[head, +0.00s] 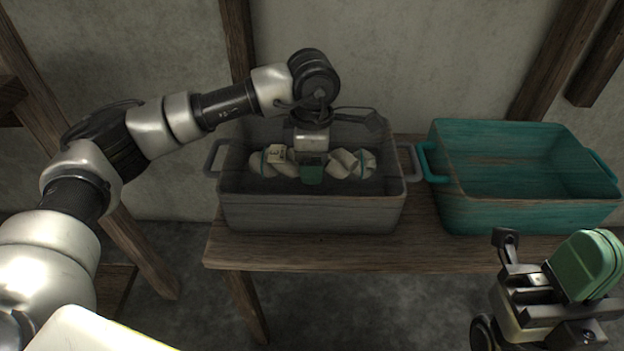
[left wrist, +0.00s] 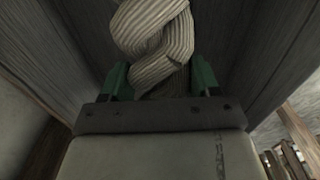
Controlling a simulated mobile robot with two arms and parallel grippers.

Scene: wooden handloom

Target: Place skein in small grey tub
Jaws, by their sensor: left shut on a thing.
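The skein (head: 345,163) is a cream twisted hank with a pale label and teal bands near its ends. It lies across the inside of the small grey tub (head: 312,215), below the rim. My left gripper (head: 312,172) reaches down into the tub and is shut on the skein's middle. In the left wrist view the ribbed skein (left wrist: 155,45) sits between the green fingers, with tub walls around. I cannot tell whether the skein touches the tub floor. My right gripper (head: 588,265) is at the lower right, away from the tubs; its finger gap is unclear.
A teal tub (head: 530,205) stands right of the grey tub and looks empty. Both stand on a narrow wooden bench (head: 300,255). A plaster wall (head: 440,60) with timber posts is close behind. Little bench shows between the tubs.

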